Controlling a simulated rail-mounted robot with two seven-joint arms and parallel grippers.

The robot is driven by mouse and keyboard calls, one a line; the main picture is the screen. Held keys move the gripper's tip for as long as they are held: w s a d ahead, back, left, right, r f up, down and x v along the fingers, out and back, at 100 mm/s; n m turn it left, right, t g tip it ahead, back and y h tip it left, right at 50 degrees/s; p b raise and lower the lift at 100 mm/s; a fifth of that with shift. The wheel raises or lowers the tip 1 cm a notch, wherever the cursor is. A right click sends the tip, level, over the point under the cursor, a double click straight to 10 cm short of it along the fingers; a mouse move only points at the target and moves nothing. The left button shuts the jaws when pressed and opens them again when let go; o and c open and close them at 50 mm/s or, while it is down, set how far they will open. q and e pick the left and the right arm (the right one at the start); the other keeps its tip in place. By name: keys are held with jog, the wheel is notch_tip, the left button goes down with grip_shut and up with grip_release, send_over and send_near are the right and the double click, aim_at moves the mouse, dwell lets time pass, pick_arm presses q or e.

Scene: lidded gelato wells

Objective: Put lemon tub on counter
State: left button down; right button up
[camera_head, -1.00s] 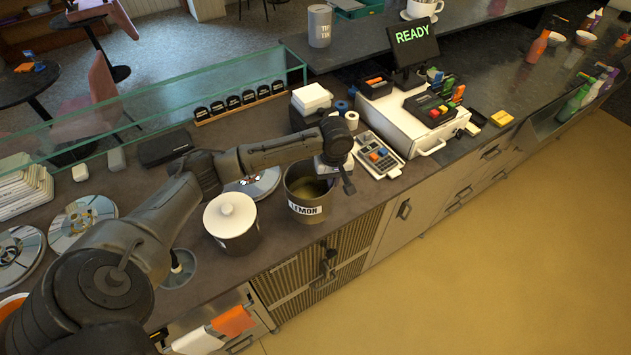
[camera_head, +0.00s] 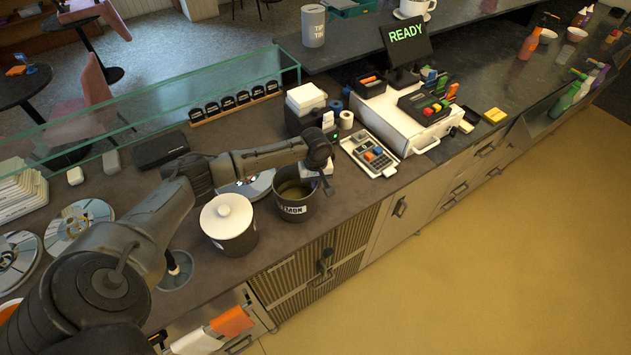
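The lemon tub (camera_head: 296,213) is a dark open-topped tub with a white label and a yellowish inside. It shows in the head view at the counter's front part, right of a white-lidded tub (camera_head: 229,222). It looks low at the counter (camera_head: 255,265), but I cannot tell whether its base touches. My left gripper (camera_head: 323,182) is at the tub's right rim, and its wrist covers part of the far rim. Its fingers are small and dark, so I cannot tell whether they still grip the rim. My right gripper is not in view.
An open round well (camera_head: 177,270) lies left of the white-lidded tub. A metal lid (camera_head: 252,187) lies behind the tubs. A card terminal (camera_head: 369,154) and a cash register (camera_head: 400,115) stand to the right. A glass screen (camera_head: 160,105) runs along the back.

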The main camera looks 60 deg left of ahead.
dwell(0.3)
pick_arm(q)
jog(key=c, duration=1.8)
grip_release()
jog(key=shift+f, duration=0.15)
jog(key=o, duration=0.5)
jog(key=shift+c, duration=0.2)
